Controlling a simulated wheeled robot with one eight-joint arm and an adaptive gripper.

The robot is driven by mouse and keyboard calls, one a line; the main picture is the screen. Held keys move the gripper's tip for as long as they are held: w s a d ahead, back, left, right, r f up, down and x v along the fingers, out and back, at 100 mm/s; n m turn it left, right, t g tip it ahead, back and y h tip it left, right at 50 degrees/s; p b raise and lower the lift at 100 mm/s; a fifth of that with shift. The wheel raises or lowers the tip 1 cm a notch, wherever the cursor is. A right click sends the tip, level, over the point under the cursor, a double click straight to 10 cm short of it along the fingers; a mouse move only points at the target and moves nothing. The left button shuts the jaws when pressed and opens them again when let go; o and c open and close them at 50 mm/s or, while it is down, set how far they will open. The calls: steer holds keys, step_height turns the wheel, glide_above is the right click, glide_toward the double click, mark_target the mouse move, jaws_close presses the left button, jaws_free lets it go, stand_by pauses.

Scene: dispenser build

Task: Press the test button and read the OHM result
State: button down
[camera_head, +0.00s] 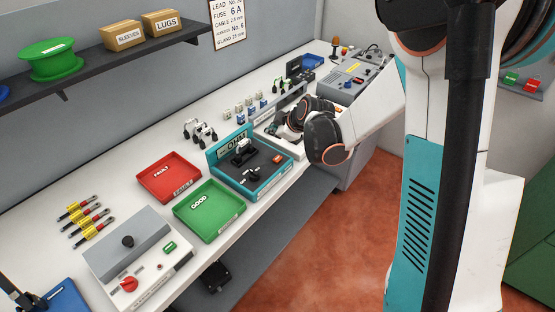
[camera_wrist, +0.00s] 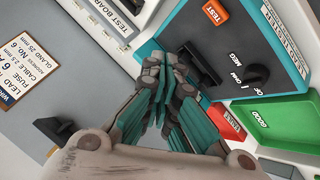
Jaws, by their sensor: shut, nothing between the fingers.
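The teal-edged tester (camera_head: 262,187) with a dark top panel and an OHM sign (camera_head: 237,144) stands on the bench. Its orange TEST button (camera_head: 277,158) also shows at the top of the wrist view (camera_wrist: 215,12). A black selector knob (camera_wrist: 257,76) has OFF, OHM and MEG marks around it; its exact setting is unclear. A black fitting (camera_wrist: 201,65) rises from the panel. No result is readable in either view. My gripper (camera_wrist: 168,68) is shut and empty beside the tester's back edge, apart from the button. In the head view my wrist partly hides it.
A red FAULT tray (camera_head: 169,177) and a green GOOD tray (camera_head: 209,211) lie left of the tester. Several yellow-banded parts (camera_head: 85,219) lie farther left. A grey machine (camera_head: 357,82) stands at the far end. Small parts (camera_head: 259,107) line the bench behind the tester.

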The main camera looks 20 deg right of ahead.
mark_target(276, 159)
step_height(276, 159, down, 8)
steer(key=b, duration=0.5)
steer(key=shift+f+b, duration=0.1)
steer(key=shift+b, duration=0.2)
stand_by(1.0)
steer(key=shift+f+b, duration=0.35)
steer(key=shift+b, duration=0.05)
steer(key=shift+f+b, duration=0.4)
steer(key=shift+b, duration=0.05)
stand_by(0.6)
steer(key=shift+r+p, duration=0.55)
steer(key=shift+r, duration=0.35)
steer(key=shift+r+p, duration=1.6)
steer(key=shift+r, duration=0.9)
